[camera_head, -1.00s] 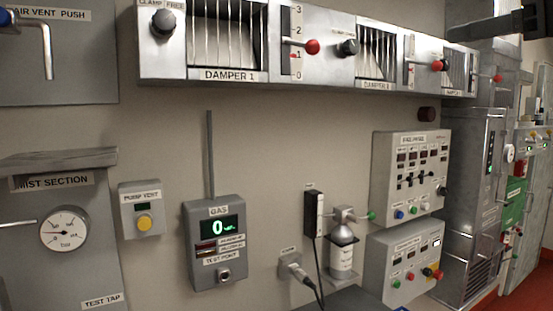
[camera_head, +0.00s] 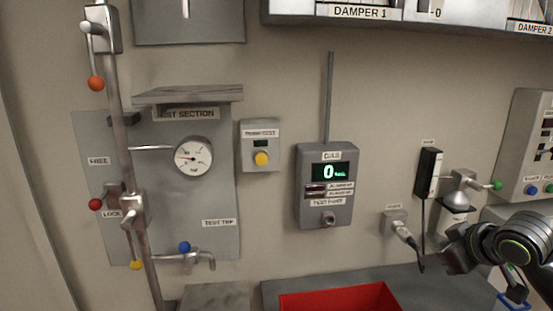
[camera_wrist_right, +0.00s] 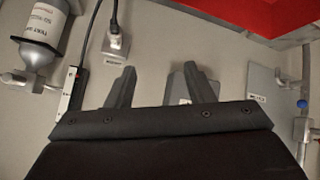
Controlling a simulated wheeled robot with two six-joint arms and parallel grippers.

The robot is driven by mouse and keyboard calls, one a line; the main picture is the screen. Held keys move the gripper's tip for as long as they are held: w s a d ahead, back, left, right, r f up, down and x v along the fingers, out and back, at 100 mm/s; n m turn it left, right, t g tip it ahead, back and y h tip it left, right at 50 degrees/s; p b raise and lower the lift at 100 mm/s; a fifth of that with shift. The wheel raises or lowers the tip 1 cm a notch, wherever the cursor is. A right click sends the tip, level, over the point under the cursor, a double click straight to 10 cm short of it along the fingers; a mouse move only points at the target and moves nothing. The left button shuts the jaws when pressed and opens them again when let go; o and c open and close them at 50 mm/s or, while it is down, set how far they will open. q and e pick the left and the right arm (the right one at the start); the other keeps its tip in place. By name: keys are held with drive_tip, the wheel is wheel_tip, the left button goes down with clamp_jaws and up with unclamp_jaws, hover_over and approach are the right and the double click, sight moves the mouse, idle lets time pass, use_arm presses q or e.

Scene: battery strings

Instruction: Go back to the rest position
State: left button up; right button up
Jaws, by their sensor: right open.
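My right gripper (camera_wrist_right: 158,84) is open in the right wrist view, its two dark fingers apart with nothing between them. In the head view my right arm comes in from the right edge, and the dark gripper (camera_head: 440,262) is in front of the wall below the gas bottle (camera_head: 456,200). It overlaps the plug and cable under the grey socket (camera_head: 395,221); I cannot tell from the head view whether it touches them. In the wrist view the socket (camera_wrist_right: 116,45) is apart from the fingers. My left gripper is not in view.
A red bin (camera_head: 340,300) stands on the grey bench (camera_head: 272,288) below the gas meter (camera_head: 326,187). A vertical pipe with coloured levers (camera_head: 124,150) stands at left before the test section panel (camera_head: 215,140). The damper box (camera_head: 345,14) overhangs at the top.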

drive_tip(key=s+a+f+m+g, duration=0.15)
drive_tip(key=s+f, duration=0.25)
drive_tip(key=f, duration=0.4)
drive_tip(key=s+a+f, duration=0.2)
drive_tip(key=s+f, duration=0.1)
drive_tip(key=f, duration=0.4)
drive_tip(key=s+a+f+m+g+h, duration=0.2)
drive_tip(key=s+f, duration=0.5)
drive_tip(key=s, duration=0.6)
drive_tip(key=s+a+f+m+g+h, duration=0.1)
drive_tip(key=s+f+m+g, duration=0.15)
drive_tip(key=s+f, duration=0.7)
wheel_tip(320, 180, down, 24)
drive_tip(key=s+d+g+b, duration=0.1)
drive_tip(key=s+d+b, duration=0.1)
drive_tip(key=s+a+f+g+b, duration=0.1)
drive_tip(key=s+f, duration=1.4)
drive_tip(key=f, duration=0.1)
drive_tip(key=shift+s+a+f+y, duration=0.2)
drive_tip(key=shift+a+f+y, duration=0.1)
drive_tip(key=shift+a+f, duration=0.1)
